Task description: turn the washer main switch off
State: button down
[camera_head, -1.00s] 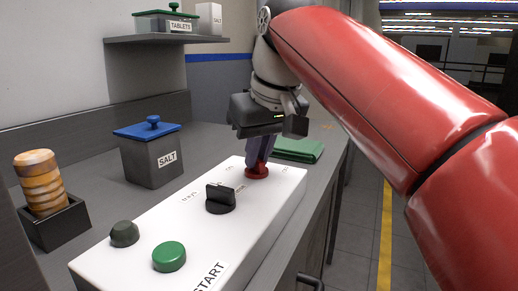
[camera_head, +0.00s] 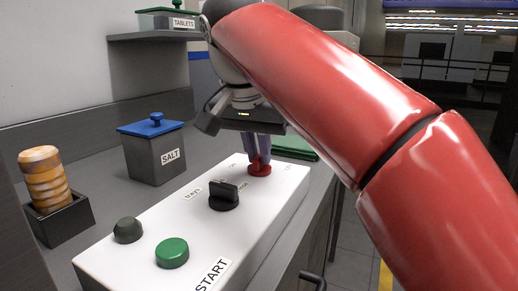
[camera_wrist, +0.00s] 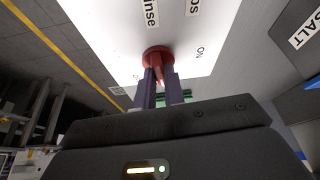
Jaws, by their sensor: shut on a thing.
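The white control panel (camera_head: 110,262) lies on the grey counter. The red main switch (camera_head: 260,171) is at its far end. In the wrist view the red switch (camera_wrist: 157,54) shows as a round base with a raised grip between my fingers, with an "ON" label beside it. My gripper (camera_head: 257,160) points down at the switch and is shut on its grip. The fingers hide part of the switch. A black selector knob (camera_head: 223,197), a green START button (camera_head: 171,253) and a dark button (camera_head: 127,230) are nearer on the panel.
A grey SALT box (camera_head: 155,158) with a blue lid stands left of the panel. A dark holder (camera_head: 62,222) with round biscuits is further left. A shelf (camera_head: 150,36) hangs above.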

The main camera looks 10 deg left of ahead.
aim_at(256, 157)
jog(key=shift+m, duration=0.5)
jog(key=shift+h, duration=0.3)
jog(key=c, duration=1.5)
grip_release()
jog(key=shift+a+r, duration=0.1)
jog(key=shift+s+r, duration=0.1)
jog(key=shift+r, duration=0.15)
jog(key=shift+s+a+r, duration=0.2)
jog(key=shift+s+r, duration=0.25)
jog(key=shift+r, duration=0.1)
jog(key=shift+s+a+r, duration=0.2)
jog(key=shift+s+r, duration=0.2)
jog(key=shift+r, duration=0.1)
jog(key=s+a, duration=0.1)
jog(key=s, duration=0.2)
jog(key=s+a, duration=0.1)
jog(key=s, duration=0.3)
jog(key=s+a, duration=0.1)
jog(key=s, duration=0.2)
jog(key=shift+s+a, duration=0.25)
jog(key=shift+a, duration=0.1)
